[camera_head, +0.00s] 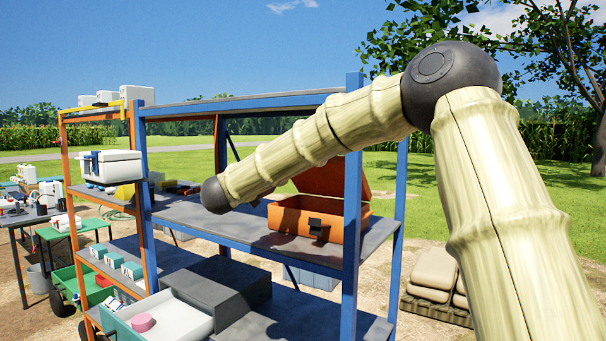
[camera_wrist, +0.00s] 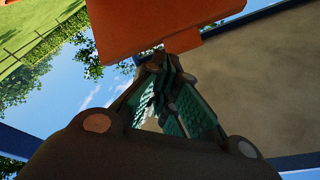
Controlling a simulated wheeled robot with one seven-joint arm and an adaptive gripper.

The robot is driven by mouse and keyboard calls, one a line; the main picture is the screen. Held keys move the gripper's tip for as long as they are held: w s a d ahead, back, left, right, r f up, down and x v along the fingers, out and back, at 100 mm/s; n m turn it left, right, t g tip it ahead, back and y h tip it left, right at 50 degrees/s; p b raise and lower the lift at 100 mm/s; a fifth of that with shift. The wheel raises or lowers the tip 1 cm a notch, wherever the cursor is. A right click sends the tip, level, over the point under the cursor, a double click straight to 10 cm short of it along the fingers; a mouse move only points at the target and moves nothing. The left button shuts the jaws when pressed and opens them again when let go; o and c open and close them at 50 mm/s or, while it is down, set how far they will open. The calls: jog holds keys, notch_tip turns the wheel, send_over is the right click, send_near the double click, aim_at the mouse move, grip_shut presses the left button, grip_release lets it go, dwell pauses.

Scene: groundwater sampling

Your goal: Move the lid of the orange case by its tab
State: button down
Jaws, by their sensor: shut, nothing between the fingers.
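The orange case (camera_head: 305,222) stands on the upper grey shelf of the blue rack, with a dark latch on its front. Its orange lid (camera_head: 345,177) is raised and tilted at the back, partly hidden by my arm. In the wrist view an orange panel, which looks like the lid (camera_wrist: 140,25), fills the top, with a small orange piece that may be the tab (camera_wrist: 184,41) at its lower edge. My gripper (camera_wrist: 166,62) is shut and empty, its fingertips close to that edge; I cannot tell whether they touch. My arm hides the gripper in the head view.
The blue rack's front post (camera_head: 352,200) stands right beside the case, and its top board (camera_head: 240,104) lies above. A white cooler (camera_head: 112,167) sits on the rack at the left. The grey shelf (camera_head: 190,213) is bare left of the case.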

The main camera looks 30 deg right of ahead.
jog(key=shift+a+f+m+t+h+b, duration=0.9)
jog(key=shift+f+m+t+h+b, duration=1.7)
jog(key=shift+f+m, duration=1.55)
jog(key=p+x, duration=0.6)
jog(key=x, duration=0.6)
jog(key=shift+w+d+n+t+y, duration=0.2)
jog(key=shift+d+n+t+y, duration=0.1)
jog(key=shift+d+n+t, duration=0.1)
